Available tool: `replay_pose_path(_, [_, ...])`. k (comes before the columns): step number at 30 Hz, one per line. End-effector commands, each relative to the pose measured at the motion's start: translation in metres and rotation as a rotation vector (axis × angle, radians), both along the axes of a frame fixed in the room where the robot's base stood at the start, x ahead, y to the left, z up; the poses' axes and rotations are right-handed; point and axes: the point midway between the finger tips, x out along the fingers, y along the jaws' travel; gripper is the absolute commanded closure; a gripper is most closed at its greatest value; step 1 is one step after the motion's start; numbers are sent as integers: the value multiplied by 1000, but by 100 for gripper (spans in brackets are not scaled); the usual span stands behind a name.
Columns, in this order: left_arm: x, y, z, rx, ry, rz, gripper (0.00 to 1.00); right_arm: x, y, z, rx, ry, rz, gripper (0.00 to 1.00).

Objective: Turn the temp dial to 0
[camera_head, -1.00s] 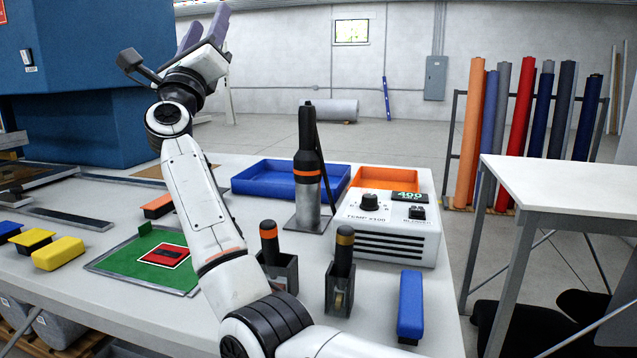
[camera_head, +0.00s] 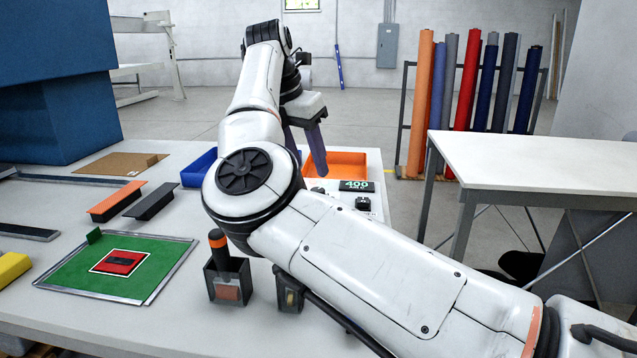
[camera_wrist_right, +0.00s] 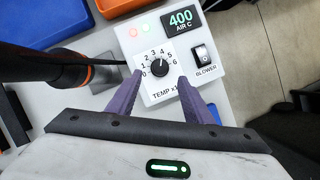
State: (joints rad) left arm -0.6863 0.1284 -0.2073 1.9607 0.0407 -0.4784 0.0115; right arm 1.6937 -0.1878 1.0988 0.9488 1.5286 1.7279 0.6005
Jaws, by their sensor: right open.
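The temp dial (camera_wrist_right: 159,67) is a black round knob on a white scale numbered 0 to 6, on the front of the white control box (camera_wrist_right: 207,75). The display (camera_wrist_right: 180,19) above it reads 400 AIR C and also shows in the head view (camera_head: 356,186). My right gripper (camera_wrist_right: 160,77) is open, with its purple fingers to either side of the dial's near edge. I cannot tell whether they touch it. In the head view my right gripper (camera_head: 306,160) points down over the box, which my arm largely hides. My left gripper is not in view.
The blower switch (camera_wrist_right: 202,54) is right of the dial. A dark tool with an orange ring (camera_wrist_right: 88,75) stands close on the left. Orange (camera_head: 350,164) and blue (camera_head: 198,168) trays lie behind. A holder (camera_head: 227,284) stands in front, near my forearm.

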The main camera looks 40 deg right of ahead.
Motion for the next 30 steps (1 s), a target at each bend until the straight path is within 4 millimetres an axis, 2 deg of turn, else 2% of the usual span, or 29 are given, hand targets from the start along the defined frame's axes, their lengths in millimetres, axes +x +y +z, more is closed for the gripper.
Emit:
replay_pose_path(3, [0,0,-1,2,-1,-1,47,0,-10,-23,-1,3,-2,54])
replay_pose_path(10, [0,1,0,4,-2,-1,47,3,-23,-54,-2,2,-2,54])
replay_pose_path(15, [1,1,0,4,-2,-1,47,3,-28,-64,-4,0,-2,54])
replay_pose_path(23, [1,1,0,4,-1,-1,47,4,-28,-65,-4,0,-2,54])
replay_pose_path(30, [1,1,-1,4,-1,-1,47,4,-28,-65,-4,0,-2,93])
